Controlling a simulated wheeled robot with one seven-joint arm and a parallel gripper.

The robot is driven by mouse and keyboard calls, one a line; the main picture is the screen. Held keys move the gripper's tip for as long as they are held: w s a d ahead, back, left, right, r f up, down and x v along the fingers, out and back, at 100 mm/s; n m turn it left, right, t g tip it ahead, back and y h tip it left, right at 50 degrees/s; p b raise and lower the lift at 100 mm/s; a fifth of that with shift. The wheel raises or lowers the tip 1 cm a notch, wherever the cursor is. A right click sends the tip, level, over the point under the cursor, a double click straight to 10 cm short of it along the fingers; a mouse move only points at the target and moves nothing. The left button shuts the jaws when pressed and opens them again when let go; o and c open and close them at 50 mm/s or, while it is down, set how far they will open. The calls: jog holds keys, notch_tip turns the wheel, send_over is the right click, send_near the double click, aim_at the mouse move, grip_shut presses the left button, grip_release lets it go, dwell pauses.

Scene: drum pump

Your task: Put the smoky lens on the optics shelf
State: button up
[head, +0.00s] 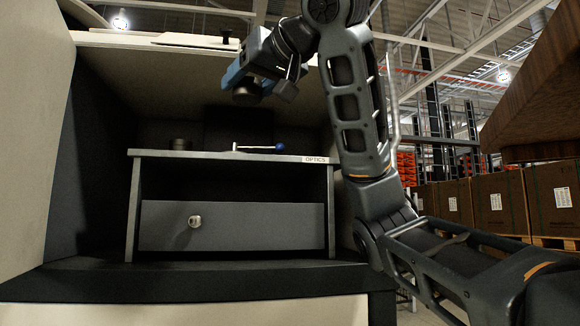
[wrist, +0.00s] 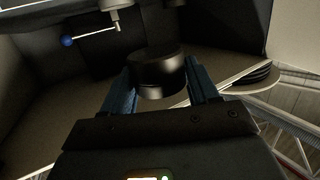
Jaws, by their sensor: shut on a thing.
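My gripper (head: 262,84) is shut on a dark, short round piece (head: 246,95), which I take for the smoky lens. In the wrist view this lens (wrist: 158,73) sits between the two blue fingers, its dark face showing. The gripper is raised in the air above the optics shelf (head: 318,160), a grey ledge with an "OPTICS" label at its right front. The lens is apart from the shelf. A dark round object (head: 180,144) stands on the left part of the shelf; I cannot tell exactly what it is.
A lever with a blue knob (head: 280,147) lies or juts above the shelf's middle right; it also shows in the wrist view (wrist: 68,41). Below is a drawer front (head: 260,226) with a round knob (head: 195,221). Cabinet walls (head: 60,120) close in the left side.

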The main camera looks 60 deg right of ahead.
jog(key=d+p, duration=0.1)
jog(key=d, duration=0.5)
jog(key=d+f+p, duration=0.1)
jog(key=d+p, duration=0.1)
jog(key=d, duration=0.5)
jog(key=d+f+p, duration=0.1)
jog(key=d+p, duration=0.1)
jog(key=d, duration=0.4)
jog(key=shift+w+d+f, duration=0.1)
jog(key=shift+d+f, duration=0.05)
jog(key=shift+d, duration=0.2)
jog(key=shift+d+f+p, duration=0.15)
jog(key=shift+f+p, duration=0.45)
jog(key=shift+f, duration=1.65)
jog(key=shift+f, duration=0.15)
jog(key=o, duration=1.1)
jog(key=shift+r, duration=0.2)
